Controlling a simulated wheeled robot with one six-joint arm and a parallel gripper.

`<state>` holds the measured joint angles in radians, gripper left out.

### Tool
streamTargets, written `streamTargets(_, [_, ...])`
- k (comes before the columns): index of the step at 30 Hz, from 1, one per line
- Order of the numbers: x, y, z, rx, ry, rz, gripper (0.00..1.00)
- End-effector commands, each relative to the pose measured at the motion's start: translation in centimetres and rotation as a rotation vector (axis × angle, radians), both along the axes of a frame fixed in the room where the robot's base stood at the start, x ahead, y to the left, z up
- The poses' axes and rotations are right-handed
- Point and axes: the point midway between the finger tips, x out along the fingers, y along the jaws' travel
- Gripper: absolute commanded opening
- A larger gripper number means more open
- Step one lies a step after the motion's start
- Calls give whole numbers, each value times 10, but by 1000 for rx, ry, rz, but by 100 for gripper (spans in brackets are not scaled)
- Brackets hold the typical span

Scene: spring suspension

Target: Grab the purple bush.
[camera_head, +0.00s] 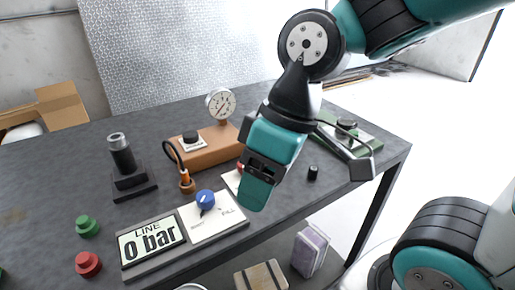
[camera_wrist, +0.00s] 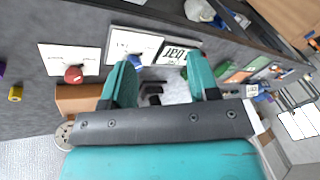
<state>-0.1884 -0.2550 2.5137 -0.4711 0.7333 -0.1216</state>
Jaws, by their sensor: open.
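A small purple piece (camera_wrist: 2,69) shows at the far left edge of the wrist view, cut off by the frame; I cannot tell its full shape. A small yellow cylinder (camera_wrist: 15,94) stands near it. In the head view I make out no purple bush on the tabletop; a small dark cylinder (camera_head: 313,172) stands right of my gripper. My gripper (camera_head: 262,180) hangs over the front middle of the table. In the wrist view its teal fingers (camera_wrist: 158,82) are apart with nothing held between them. The purple piece lies well outside them.
The grey table (camera_head: 50,180) holds a "0 bar" sign (camera_head: 152,240), a blue-knob panel (camera_head: 212,222), a black stand (camera_head: 128,170), a gauge (camera_head: 220,103) on an orange block, and green (camera_head: 88,226) and red (camera_head: 88,264) buttons. A purple-and-white box (camera_head: 310,250) is below.

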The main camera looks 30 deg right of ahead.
Motion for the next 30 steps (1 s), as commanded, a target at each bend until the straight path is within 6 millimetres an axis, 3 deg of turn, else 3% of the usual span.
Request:
streamTargets(3, [62, -43, 23, -31, -59, 43, 55])
streamTargets(7, [124, -117, 32, -77, -131, 141, 55])
streamTargets(9, [145, -159, 32, -100, -162, 194, 55])
streamTargets(12, [161, -211, 28, -127, -193, 256, 55])
streamTargets(15, [167, -242, 23, -144, -211, 298, 55])
streamTargets(19, [170, -252, 9, -150, -217, 322, 55])
streamTargets(30, [181, -232, -69, -149, -216, 325, 55])
